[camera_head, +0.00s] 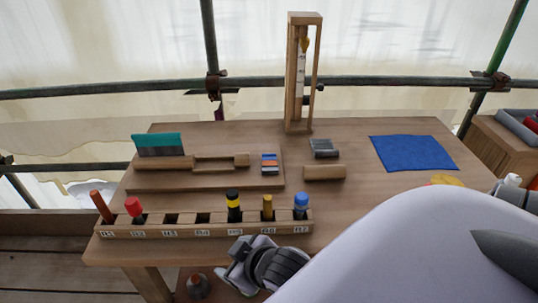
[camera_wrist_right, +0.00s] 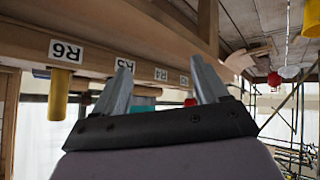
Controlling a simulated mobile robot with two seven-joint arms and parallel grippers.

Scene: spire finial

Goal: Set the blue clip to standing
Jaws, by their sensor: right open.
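I cannot tell for certain which thing is the blue clip. A small blue, white and orange striped piece (camera_head: 269,163) lies at the right end of the wooden board (camera_head: 205,184). A blue-capped piece (camera_head: 301,203) stands upright in the rack's far right slot. My right gripper (camera_wrist_right: 160,64) is open, with nothing between its fingers. It is at the front of the slotted rack (camera_head: 205,226), whose labels appear upside down in the wrist view. My left gripper is out of view.
The rack also holds a red-topped piece (camera_head: 135,208), a black-and-yellow one (camera_head: 234,205) and a brass one (camera_head: 267,207). Behind are a teal comb-like tool (camera_head: 158,144), a wooden tower (camera_head: 303,75) and a blue cloth (camera_head: 412,152). My white arm hides the table's right front.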

